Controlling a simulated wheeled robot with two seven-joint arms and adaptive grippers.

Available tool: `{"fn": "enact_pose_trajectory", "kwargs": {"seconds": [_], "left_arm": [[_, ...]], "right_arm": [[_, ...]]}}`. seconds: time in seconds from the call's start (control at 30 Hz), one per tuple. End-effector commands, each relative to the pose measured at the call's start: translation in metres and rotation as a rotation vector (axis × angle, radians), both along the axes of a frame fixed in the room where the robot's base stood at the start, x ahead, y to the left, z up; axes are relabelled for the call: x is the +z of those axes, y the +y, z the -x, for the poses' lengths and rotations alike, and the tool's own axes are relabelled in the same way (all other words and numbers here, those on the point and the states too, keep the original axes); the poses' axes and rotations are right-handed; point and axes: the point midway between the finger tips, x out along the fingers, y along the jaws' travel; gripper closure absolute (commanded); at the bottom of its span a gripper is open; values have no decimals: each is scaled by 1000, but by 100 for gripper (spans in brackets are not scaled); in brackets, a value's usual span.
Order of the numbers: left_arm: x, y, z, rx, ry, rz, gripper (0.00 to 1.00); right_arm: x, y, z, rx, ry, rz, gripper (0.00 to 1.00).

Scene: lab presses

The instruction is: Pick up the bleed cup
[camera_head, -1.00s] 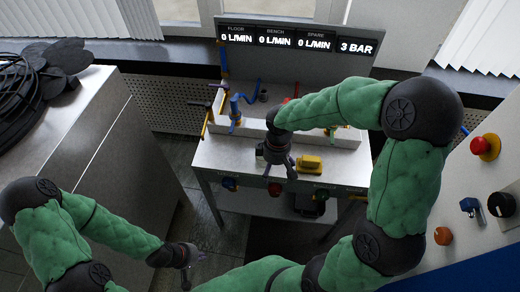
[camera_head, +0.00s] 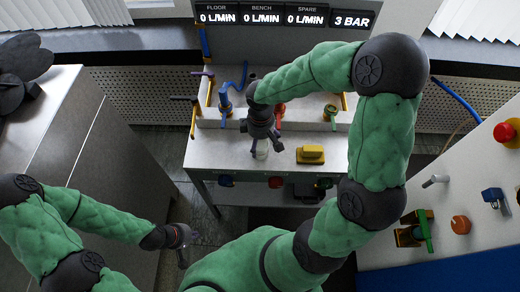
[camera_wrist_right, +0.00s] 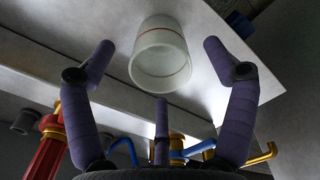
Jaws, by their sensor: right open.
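The bleed cup (camera_wrist_right: 160,62) is a translucent whitish cup with a thin red line around it. In the right wrist view it stands on the pale bench top between my spread right fingers, with space on both sides. In the head view the cup (camera_head: 261,151) shows just below my right gripper (camera_head: 264,141), which partly covers it. My right gripper is open and empty, its purple-grey fingers (camera_wrist_right: 159,50) spread around the near side of the cup. My left gripper (camera_head: 184,249) hangs low at the left, away from the bench; its opening is unclear.
A yellow block-like part (camera_head: 310,155) stands on the bench (camera_head: 220,150) just right of the cup. Behind are a blue valve (camera_head: 225,106), a red part (camera_head: 279,112) and a green valve (camera_head: 331,114). A control panel (camera_head: 470,205) stands at right, a grey cabinet (camera_head: 60,160) at left.

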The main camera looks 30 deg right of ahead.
Motion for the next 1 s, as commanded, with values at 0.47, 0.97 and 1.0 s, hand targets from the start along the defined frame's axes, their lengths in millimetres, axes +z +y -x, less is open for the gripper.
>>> {"fn": "enact_pose_trajectory", "kwargs": {"seconds": [0.47, 0.97, 1.0], "left_arm": [[-31, 0, 0, 0, 0, 0, 100], [-30, 0, 0, 0, -1, 0, 100], [-30, 0, 0, 0, -1, 0, 100]], "right_arm": [[-50, 3, -5, 0, 0, 0, 15], [-51, 3, -5, -1, -1, -1, 75], [-51, 3, -5, -1, -1, -1, 75]]}}
